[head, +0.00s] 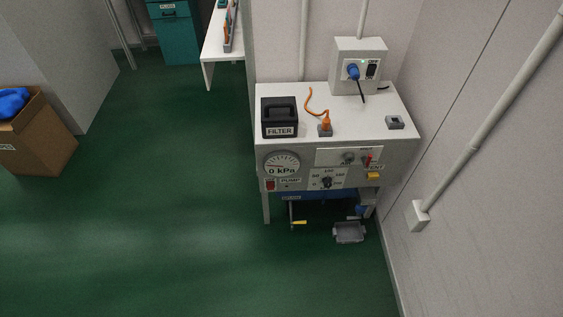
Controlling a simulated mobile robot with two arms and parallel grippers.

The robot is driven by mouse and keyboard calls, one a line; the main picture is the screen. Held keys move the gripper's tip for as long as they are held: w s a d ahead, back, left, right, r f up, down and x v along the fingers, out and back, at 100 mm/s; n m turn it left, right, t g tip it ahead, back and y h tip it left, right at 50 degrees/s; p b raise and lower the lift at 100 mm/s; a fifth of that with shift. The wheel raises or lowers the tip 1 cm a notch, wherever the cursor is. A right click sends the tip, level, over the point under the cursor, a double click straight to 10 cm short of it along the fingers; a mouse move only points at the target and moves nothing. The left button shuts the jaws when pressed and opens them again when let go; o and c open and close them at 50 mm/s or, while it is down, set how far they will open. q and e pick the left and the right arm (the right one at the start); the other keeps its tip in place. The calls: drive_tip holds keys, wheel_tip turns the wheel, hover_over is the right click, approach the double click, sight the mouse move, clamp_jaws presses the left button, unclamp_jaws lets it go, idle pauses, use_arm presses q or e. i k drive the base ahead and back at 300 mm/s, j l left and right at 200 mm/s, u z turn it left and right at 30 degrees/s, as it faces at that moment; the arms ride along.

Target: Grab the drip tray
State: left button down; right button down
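A small grey tray (349,232), which looks like the drip tray, sits low at the front right under the white pump bench (404,147). It is open-topped with raised walls, and I cannot tell whether it rests on the floor. A blue part (361,210) is just above its back right side. Nothing of either of my grippers shows in the head view.
The bench carries a black FILTER box (279,117), an orange plug and cable (325,125), and a switch box (359,66). A yellow-tipped lever (299,222) is left of the tray. A wall with a pipe (470,150) closes the right.

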sight(352, 231)
drive_tip(key=z, duration=0.85)
drive_tip(key=i+j+z, duration=0.2)
drive_tip(key=z, duration=0.2)
drive_tip(key=i+j+z, duration=0.15)
drive_tip(key=j+z, duration=0.7)
drive_tip(key=i+j, duration=0.05)
